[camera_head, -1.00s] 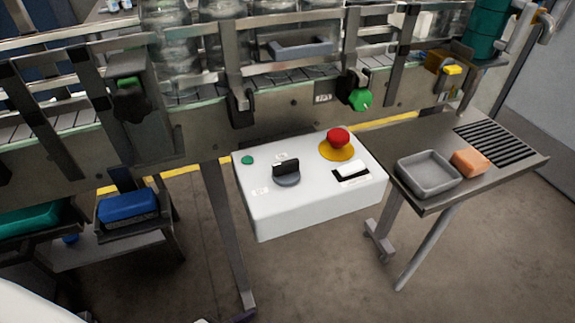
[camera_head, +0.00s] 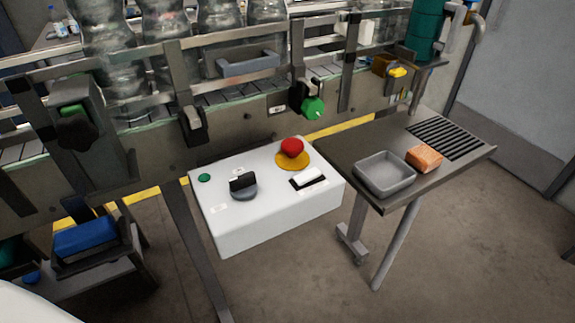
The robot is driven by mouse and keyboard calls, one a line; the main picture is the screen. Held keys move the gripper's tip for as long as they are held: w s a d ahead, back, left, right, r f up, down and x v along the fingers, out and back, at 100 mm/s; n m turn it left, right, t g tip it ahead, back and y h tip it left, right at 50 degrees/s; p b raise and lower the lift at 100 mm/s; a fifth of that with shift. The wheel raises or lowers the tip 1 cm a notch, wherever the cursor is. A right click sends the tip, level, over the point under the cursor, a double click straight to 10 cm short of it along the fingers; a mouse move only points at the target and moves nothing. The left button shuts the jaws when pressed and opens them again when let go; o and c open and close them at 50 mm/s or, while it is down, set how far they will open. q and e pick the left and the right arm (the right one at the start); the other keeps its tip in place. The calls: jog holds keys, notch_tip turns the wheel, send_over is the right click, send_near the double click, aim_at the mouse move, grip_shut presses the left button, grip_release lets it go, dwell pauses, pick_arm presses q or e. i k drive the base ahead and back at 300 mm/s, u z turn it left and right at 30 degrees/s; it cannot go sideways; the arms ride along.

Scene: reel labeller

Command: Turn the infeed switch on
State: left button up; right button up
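A white control box (camera_head: 240,235) stands at the front of the conveyor, near the middle of the view. On its top are a black rotary knob (camera_head: 242,184) on a grey round base, a small green button or lamp (camera_head: 204,177), a red mushroom button (camera_head: 291,147) on a yellow disc, and a white rocker-like switch (camera_head: 308,176) in a black frame. The small labels are too blurred to read, so I cannot tell which control is the infeed switch. Neither gripper is in view.
A conveyor with a metal rail (camera_head: 150,150) carries clear jars (camera_head: 165,20) behind the box. A side table (camera_head: 400,203) on the right holds a grey tray (camera_head: 385,192) and an orange block (camera_head: 424,158). A blue bin (camera_head: 85,237) is at lower left. Floor in front is clear.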

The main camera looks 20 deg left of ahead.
aim_at(243, 188)
jog(key=z, duration=1.15)
jog(key=k, duration=0.4)
jog(key=u, duration=1.45)
